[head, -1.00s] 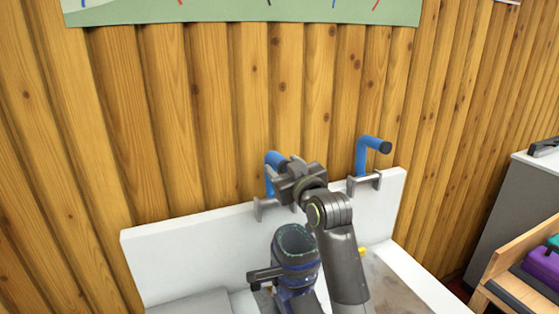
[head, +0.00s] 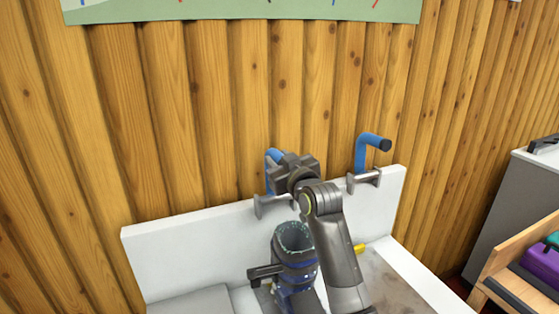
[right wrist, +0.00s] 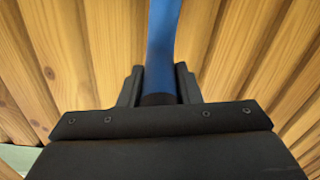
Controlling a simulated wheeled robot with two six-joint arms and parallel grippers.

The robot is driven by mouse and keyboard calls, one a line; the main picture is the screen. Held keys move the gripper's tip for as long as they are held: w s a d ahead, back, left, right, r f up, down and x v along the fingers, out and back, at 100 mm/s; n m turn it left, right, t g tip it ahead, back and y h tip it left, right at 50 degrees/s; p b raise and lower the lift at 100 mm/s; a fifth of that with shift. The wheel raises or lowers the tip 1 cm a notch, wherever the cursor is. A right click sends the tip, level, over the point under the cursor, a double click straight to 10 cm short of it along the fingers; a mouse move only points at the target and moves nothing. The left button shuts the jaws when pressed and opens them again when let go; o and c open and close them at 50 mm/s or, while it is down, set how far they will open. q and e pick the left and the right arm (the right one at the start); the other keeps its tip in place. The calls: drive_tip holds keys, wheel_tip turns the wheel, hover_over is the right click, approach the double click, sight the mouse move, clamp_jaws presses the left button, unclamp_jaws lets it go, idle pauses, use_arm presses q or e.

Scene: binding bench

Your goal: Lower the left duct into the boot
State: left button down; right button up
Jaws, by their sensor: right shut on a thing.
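The left duct is a blue bent tube (head: 274,157) near the top edge of the white back panel, partly hidden behind my right gripper (head: 291,168). In the right wrist view the blue tube (right wrist: 163,45) runs between the two dark fingers (right wrist: 160,90), which are shut on its dark end. The boot (head: 294,245) is a dark blue, open-topped sleeve below and in front of the panel, with its mouth facing up. My right forearm covers part of its right side. The duct is above the boot and apart from it. My left gripper is not in view.
A second blue bent tube (head: 362,153) stands in a grey bracket (head: 364,180) on the white panel (head: 190,250), to the right. Another grey bracket (head: 272,206) is below the left duct. A wooden wall stands behind. A wooden rack (head: 510,275) is at the right.

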clamp_jaws()
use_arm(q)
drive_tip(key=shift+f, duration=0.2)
use_arm(e)
drive_tip(key=shift+f, duration=0.1)
